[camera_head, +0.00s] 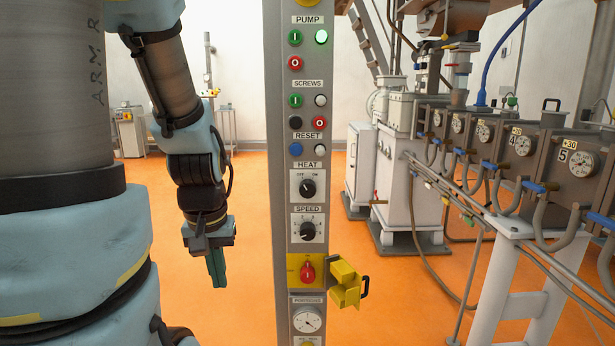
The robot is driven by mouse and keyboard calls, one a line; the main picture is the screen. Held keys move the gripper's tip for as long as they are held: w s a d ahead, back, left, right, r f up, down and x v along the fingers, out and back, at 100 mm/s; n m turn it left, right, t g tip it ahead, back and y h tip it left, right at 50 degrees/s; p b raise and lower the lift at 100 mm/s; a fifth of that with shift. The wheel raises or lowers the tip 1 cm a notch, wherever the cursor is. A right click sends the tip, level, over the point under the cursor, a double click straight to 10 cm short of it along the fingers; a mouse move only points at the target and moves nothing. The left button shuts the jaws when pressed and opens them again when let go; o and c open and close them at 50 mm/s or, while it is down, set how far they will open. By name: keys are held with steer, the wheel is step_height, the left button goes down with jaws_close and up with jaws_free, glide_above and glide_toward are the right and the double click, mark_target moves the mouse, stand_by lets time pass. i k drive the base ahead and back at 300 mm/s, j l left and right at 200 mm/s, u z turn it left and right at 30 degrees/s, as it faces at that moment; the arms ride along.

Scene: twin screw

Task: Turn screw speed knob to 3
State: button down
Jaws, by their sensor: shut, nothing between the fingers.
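The screw speed knob (307,231) is a black dial on a white plate labelled SPEED, low on the grey control column (283,150). Its small scale numbers and exact pointer setting are too small to read with certainty. My gripper (216,283) hangs left of the column, fingers pointing down and shut, with nothing held. It is lower than the knob and apart from the panel.
Above the knob are the HEAT knob (308,187), a blue RESET button (295,149) and several other buttons. Below it, a red switch (307,272) has an open yellow guard (346,283) jutting right. Machinery with gauges (523,146) stands at right.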

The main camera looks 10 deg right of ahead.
mark_target(308, 229)
steer(key=k+j+u, duration=0.35)
steer(key=u, duration=0.15)
steer(key=k+j+u, duration=0.45)
steer(key=i+j, duration=0.1)
